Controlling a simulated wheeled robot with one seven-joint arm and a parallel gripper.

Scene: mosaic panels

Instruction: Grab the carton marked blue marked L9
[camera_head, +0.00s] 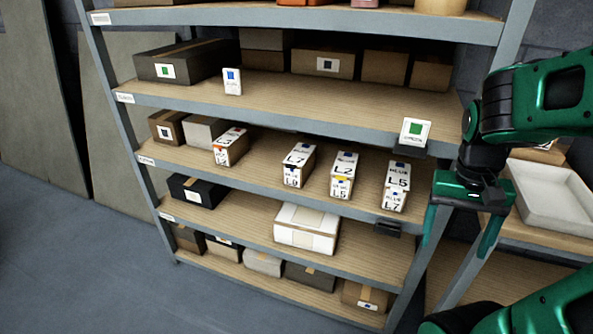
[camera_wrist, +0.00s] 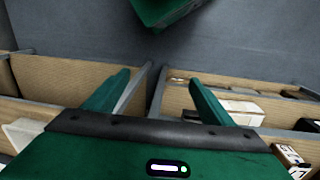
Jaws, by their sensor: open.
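Several small white cartons stand in a row on the middle shelf (camera_head: 264,160). One carton (camera_head: 296,174) reads L7 with a blue mark on top, and its front label seems to read L9. A carton with an orange mark (camera_head: 229,157) stands at the left. My gripper (camera_head: 456,250) is open and empty, right of the row. Its spread fingers (camera_wrist: 158,76) show in the wrist view.
The grey shelf unit's right upright and shelf edges lie near my gripper. A white tray (camera_head: 552,195) is on a shelf at right. A green-marked sign (camera_head: 415,131) hangs on the upper shelf edge. A white box (camera_head: 307,228) lies below the row. The floor at left is clear.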

